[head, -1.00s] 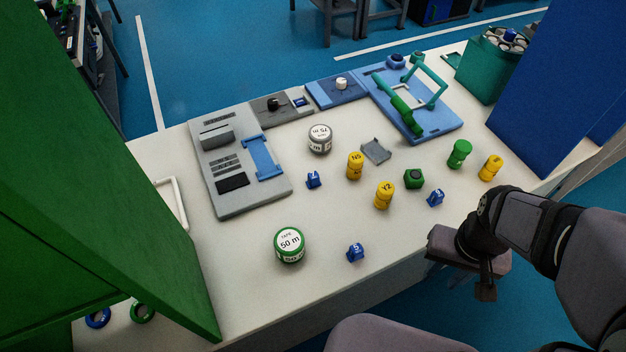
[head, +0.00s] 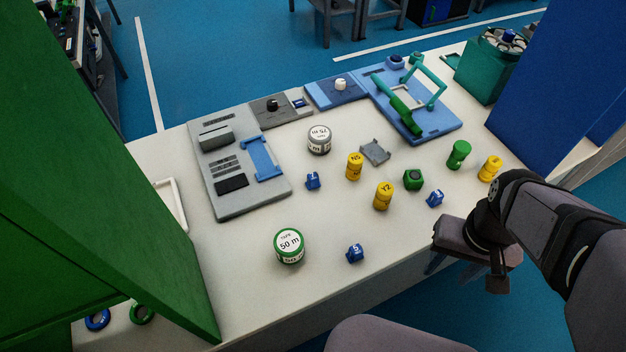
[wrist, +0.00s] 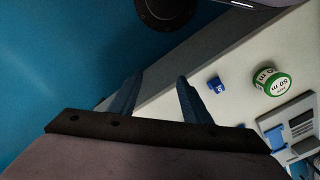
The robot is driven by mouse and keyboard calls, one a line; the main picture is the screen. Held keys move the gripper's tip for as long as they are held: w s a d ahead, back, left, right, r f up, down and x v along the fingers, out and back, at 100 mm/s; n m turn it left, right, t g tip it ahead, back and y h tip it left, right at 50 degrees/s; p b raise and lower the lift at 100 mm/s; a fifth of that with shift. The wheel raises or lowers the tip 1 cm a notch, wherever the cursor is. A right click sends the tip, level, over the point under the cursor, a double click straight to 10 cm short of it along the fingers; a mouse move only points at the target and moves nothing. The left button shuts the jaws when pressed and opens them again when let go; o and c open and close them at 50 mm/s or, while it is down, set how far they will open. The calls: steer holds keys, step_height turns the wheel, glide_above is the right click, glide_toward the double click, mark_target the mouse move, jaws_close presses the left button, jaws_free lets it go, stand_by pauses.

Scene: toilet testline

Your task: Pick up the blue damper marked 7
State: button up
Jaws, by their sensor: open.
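Three small blue dampers stand on the white table. The one in the middle left (head: 313,181) bears a mark that looks like a 7, though it is small and blurred. Another damper, marked 5 (head: 355,253), is near the front edge and also shows in the wrist view (wrist: 215,84). The third damper (head: 435,198) is at the right, its mark unreadable. My gripper (head: 447,266) is beyond the table's front edge at the right, apart from all the dampers. In the wrist view my gripper (wrist: 158,80) has its two fingers spread with nothing between them.
A green-rimmed tape roll (head: 289,246), a grey tape roll (head: 319,140), yellow cylinders (head: 383,196) and a green block (head: 413,179) stand around the dampers. Grey (head: 240,200) and blue (head: 440,125) fixtures lie behind. A green panel (head: 90,200) rises at left, a blue one (head: 560,90) at right.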

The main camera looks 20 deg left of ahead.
steer(key=w+a+f+n+t+b, duration=0.1)
steer(key=w+a+n+t+b, duration=0.15)
steer(key=w, duration=0.55)
steer(key=r+n+t+y+b, duration=0.2)
steer(key=n+t+y+b, duration=0.4)
steer(key=t+y+b, duration=0.3)
glide_above(313, 181)
steer(key=b, duration=0.1)
steer(key=g, duration=0.2)
steer(key=shift+t, duration=0.35)
steer(key=shift+s+d+f+p, duration=0.1)
steer(key=shift+d+f+p, duration=0.15)
steer(key=shift+f, duration=2.95)
steer(key=shift+d+f+p, duration=0.1)
steer(key=shift+d+f, duration=0.1)
steer(key=shift+f, duration=2.95)
